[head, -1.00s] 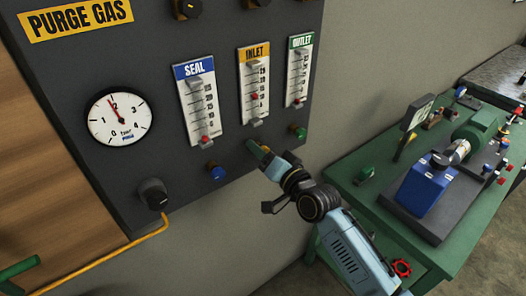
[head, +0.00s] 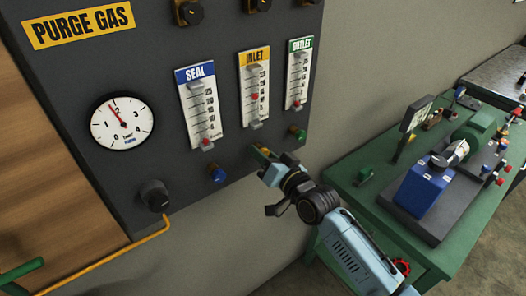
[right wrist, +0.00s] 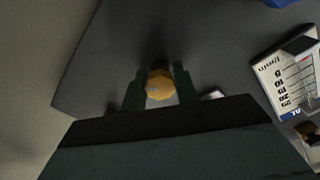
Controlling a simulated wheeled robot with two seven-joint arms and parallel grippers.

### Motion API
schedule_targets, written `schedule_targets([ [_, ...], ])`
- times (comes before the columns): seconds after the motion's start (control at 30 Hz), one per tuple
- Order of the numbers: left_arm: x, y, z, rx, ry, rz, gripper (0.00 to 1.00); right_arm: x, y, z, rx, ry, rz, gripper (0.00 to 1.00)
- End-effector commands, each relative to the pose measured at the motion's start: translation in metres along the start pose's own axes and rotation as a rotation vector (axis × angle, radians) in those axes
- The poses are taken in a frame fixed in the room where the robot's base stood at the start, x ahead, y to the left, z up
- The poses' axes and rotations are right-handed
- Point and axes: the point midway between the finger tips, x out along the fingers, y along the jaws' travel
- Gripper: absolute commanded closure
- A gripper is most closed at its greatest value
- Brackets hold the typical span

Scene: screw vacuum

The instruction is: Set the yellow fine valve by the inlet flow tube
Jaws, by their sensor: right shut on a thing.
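The inlet flow tube (head: 255,88) is in the middle of the purge gas panel in the head view, under a yellow INLET label. Its red float (head: 255,97) sits around mid-scale. My right gripper (head: 258,150) is at the panel just below this tube. In the right wrist view its two fingers (right wrist: 160,88) stand on either side of the yellow fine valve (right wrist: 160,85) and are shut on it. In the head view the gripper mostly hides the valve. My left gripper is not in view.
The seal tube (head: 200,108) with the blue valve (head: 217,174) is to the left. The outlet tube (head: 299,75) with the green valve (head: 298,133) is close on the right. A pressure gauge (head: 122,122) reads about 2. A green bench (head: 345,195) stands at right.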

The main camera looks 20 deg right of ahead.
Motion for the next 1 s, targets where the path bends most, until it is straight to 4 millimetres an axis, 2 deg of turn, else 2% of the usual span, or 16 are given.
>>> schedule_targets([
  [0.5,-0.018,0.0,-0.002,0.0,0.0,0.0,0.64,0.0,0.0,-0.001,-0.368,0.0,0.0,0.93],
  [1.0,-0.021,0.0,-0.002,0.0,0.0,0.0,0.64,0.0,0.0,0.0,-0.465,0.0,0.0,0.93],
])
